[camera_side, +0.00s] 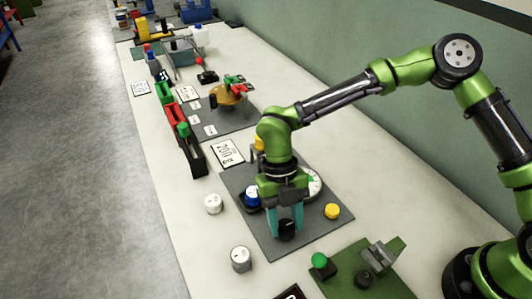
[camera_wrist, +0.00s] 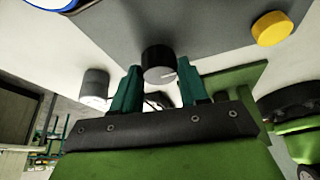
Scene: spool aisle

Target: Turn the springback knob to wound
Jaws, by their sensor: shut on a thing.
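A black knob (camera_side: 287,230) sits on a dark grey panel (camera_side: 262,235) in the side view. The fingers hide part of the knob's sides.
The panel also bears a blue-and-white knob (camera_side: 252,197), a yellow button (camera_side: 332,211) and a white dial (camera_side: 313,184) partly behind my wrist. A green board (camera_side: 340,283) with a clamp lies close at the front right.

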